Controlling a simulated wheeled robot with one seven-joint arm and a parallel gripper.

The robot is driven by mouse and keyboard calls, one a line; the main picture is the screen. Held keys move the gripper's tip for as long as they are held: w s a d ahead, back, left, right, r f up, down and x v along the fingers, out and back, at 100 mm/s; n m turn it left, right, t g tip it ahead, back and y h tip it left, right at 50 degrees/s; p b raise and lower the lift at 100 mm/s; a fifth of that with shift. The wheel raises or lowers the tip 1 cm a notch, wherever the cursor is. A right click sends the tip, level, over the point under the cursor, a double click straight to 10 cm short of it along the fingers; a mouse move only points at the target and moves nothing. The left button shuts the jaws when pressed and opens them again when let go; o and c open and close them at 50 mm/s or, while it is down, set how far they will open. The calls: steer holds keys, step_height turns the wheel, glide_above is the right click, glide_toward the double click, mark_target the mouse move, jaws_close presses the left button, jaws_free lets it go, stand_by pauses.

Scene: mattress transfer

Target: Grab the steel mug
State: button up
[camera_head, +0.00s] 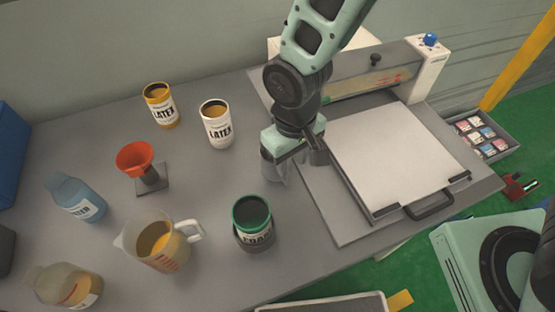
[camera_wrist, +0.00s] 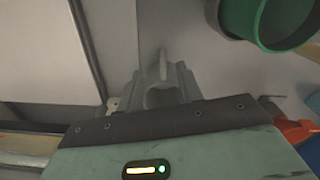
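The steel mug (camera_head: 271,167) stands on the grey table, left of the press and behind the green-rimmed can. My gripper (camera_head: 296,158) points down at it, and its fingers and wrist hide part of the mug. In the wrist view, a grey metal shape that looks like the mug (camera_wrist: 163,95) lies between the two fingers of my gripper (camera_wrist: 162,84). The fingers stand apart on either side of it. I cannot tell whether they press on the mug or leave a gap.
The green-rimmed can (camera_head: 253,223) stands close in front of the mug. The press (camera_head: 400,155) is just to the right. Two latex cans (camera_head: 217,132), an orange funnel (camera_head: 135,160), a measuring jug (camera_head: 160,243) and bottles (camera_head: 76,198) stand to the left.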

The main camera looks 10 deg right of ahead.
mark_target(289, 175)
steer(key=shift+a+f+p, duration=0.15)
steer(key=shift+f+p, duration=0.8)
steer(key=shift+f, duration=2.75)
jaws_close()
